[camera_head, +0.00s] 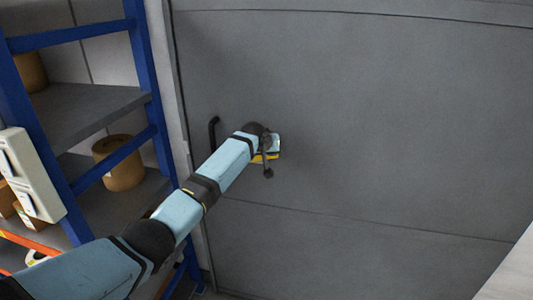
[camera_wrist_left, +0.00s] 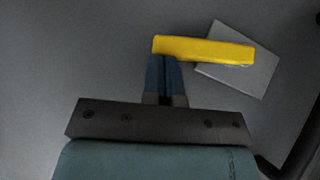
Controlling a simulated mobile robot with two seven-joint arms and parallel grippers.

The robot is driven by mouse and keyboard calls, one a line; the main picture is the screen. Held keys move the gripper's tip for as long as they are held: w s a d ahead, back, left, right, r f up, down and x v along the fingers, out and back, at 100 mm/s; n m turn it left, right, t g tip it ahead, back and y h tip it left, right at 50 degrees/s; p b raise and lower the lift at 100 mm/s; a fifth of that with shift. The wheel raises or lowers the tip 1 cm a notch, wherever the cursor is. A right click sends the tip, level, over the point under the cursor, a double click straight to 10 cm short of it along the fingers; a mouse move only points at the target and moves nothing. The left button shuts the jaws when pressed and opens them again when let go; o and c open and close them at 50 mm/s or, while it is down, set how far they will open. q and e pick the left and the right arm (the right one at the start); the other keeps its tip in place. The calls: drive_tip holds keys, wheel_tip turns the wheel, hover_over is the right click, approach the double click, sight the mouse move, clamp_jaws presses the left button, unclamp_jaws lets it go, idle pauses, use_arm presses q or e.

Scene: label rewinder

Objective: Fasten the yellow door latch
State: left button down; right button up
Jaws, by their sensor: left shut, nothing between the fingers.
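The yellow door latch (camera_wrist_left: 203,49) shows in the left wrist view as a nearly level bar, tilted slightly down to the right, in front of a light grey plate (camera_wrist_left: 255,78) on the grey door. My left gripper (camera_wrist_left: 162,58) is shut and empty, its fingertips at the lower edge of the bar's left end. I cannot tell if they touch it. In the head view the latch (camera_head: 265,157) is mostly hidden behind my left wrist, on the grey door (camera_head: 370,130). My right gripper is in neither view.
A black door handle (camera_head: 213,132) sits left of the latch, near the door's left edge. A blue-framed shelf (camera_head: 95,100) with brown rolls (camera_head: 120,165) stands to the left. A white box (camera_head: 28,175) is at the far left. The door's right side is clear.

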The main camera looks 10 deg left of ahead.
use_arm(q)
drive_tip(key=f, duration=0.1)
drive_tip(key=d+f+y, duration=0.1)
drive_tip(key=f, duration=0.1)
drive_tip(key=shift+w+d+m+y, duration=0.1)
drive_tip(key=shift+d+m+y, duration=0.05)
drive_tip(key=shift+m+y, duration=0.2)
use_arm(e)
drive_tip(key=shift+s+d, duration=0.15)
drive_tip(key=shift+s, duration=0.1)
use_arm(q)
drive_tip(key=shift+f, duration=0.1)
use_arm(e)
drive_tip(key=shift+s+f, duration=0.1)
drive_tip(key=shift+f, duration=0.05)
use_arm(q)
drive_tip(key=w+d+r+p+v, duration=0.1)
drive_tip(key=w+r+p+v, duration=0.1)
drive_tip(key=v, duration=1.1)
drive_tip(key=shift+a, duration=0.2)
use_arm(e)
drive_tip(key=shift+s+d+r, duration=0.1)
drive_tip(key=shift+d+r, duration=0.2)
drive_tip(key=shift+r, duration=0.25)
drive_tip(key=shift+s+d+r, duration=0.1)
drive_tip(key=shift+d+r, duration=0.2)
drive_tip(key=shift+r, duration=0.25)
use_arm(q)
drive_tip(key=shift+r, duration=0.1)
